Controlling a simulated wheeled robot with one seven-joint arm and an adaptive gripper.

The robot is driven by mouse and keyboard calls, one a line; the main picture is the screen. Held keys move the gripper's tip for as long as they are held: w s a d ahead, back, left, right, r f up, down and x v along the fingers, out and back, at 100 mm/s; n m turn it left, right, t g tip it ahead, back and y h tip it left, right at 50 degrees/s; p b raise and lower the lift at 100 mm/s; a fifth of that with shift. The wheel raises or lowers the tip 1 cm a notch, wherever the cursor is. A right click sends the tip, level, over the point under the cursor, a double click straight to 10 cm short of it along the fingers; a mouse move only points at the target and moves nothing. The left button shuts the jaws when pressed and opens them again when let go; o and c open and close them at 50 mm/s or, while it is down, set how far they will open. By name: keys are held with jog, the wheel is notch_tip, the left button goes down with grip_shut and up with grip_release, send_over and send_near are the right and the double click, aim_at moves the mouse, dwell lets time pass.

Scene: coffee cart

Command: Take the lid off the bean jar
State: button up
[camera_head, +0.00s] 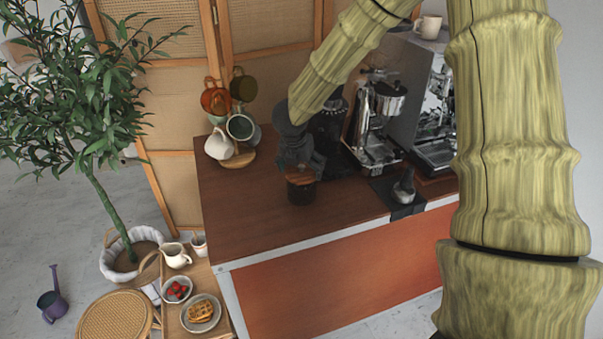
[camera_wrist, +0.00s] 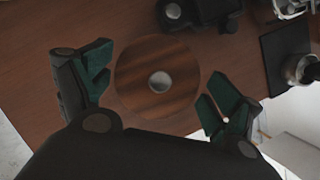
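The bean jar (camera_head: 301,193) stands upright on the brown counter, dark-sided under a round wooden lid (camera_head: 300,177). My gripper (camera_head: 300,165) is just above the jar, pointing down. In the wrist view my gripper (camera_wrist: 155,92) is open, one finger to the left of the lid and one to the right. Gaps show between both fingers and the lid. The jar's body is hidden under the lid in the wrist view.
Coffee machines (camera_head: 378,120) stand right of the jar, with a dark grinder (camera_head: 328,125) close behind. A tamper (camera_head: 404,187) rests on a black mat at the front edge. A mug tree (camera_head: 238,157) with several mugs stands at the back left. The counter (camera_head: 245,220) is clear left of the jar.

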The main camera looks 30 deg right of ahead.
jog(key=c, duration=0.4)
jog(key=shift+r, duration=0.1)
